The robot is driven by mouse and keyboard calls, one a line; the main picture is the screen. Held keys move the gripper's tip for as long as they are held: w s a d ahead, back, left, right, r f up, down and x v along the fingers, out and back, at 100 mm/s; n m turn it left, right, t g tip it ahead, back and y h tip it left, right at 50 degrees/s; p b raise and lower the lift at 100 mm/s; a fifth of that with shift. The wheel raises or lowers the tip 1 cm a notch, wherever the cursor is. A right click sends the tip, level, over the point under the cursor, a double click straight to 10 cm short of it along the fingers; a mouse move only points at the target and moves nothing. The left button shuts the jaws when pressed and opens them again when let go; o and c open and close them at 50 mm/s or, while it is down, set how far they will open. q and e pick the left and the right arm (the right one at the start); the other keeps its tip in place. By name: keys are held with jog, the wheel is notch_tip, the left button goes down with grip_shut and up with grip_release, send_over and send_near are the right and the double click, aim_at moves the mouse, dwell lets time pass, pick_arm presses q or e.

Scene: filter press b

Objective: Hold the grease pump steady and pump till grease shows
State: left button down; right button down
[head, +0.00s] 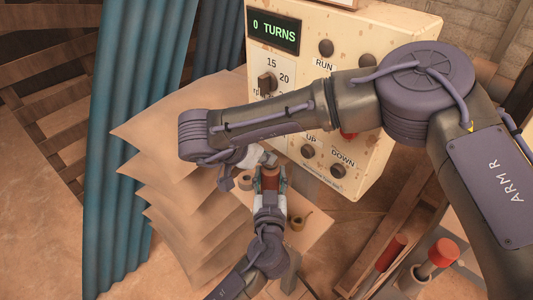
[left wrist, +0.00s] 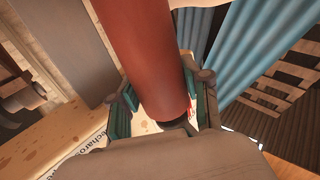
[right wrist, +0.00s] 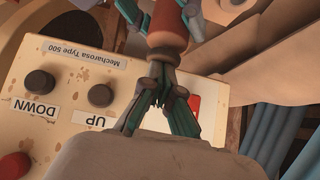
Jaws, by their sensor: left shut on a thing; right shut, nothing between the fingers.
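The grease pump is a red-brown cylinder (head: 270,181) in front of the control box. My left gripper (head: 268,192) is shut around it. In the left wrist view the red barrel (left wrist: 150,55) stands between the two fingers (left wrist: 160,108). In the head view my right arm partly hides that gripper. No grease is visible.
The control box (head: 375,25) reads "0 TURNS" and has RUN, UP and DOWN knobs. Stacked tan sheets (head: 165,130) and a blue corrugated panel (head: 135,110) stand at left. A small brass-coloured cup (head: 297,223) sits near the pump. Red-handled tools (head: 442,252) are at lower right.

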jog(key=shift+s+f, duration=0.1)
jog(key=shift+f, duration=0.15)
jog(key=r, duration=0.5)
jog(key=shift+s+a+r, duration=0.1)
jog(key=shift+s+a, duration=0.15)
jog(key=shift+a, duration=0.05)
jog(key=v, duration=0.9)
jog(key=shift+r, duration=0.1)
notch_tip(320, 180, up, 2)
jog(key=shift+s+r, duration=0.1)
jog(key=shift+s, duration=0.05)
dwell(0.4)
